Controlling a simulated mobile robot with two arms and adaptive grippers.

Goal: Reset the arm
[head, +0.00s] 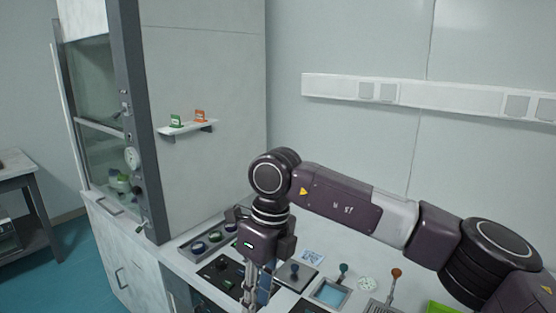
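My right arm (338,198) comes in from the right and bends down over the worktop. My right gripper (255,289) points down above the bench, beside a dark panel. Its fingers are small and partly overlap a blue item (265,290) behind or between them. I cannot tell whether they are open or shut, or whether they touch it. My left gripper is not in view.
A tray with round jars (214,236) lies left of the gripper. A blue-knobbed lever (343,268), an orange-knobbed lever (396,273) and a green container (438,308) are to the right. A glass-fronted cabinet (98,88) stands left; a small shelf (190,129) is on the wall.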

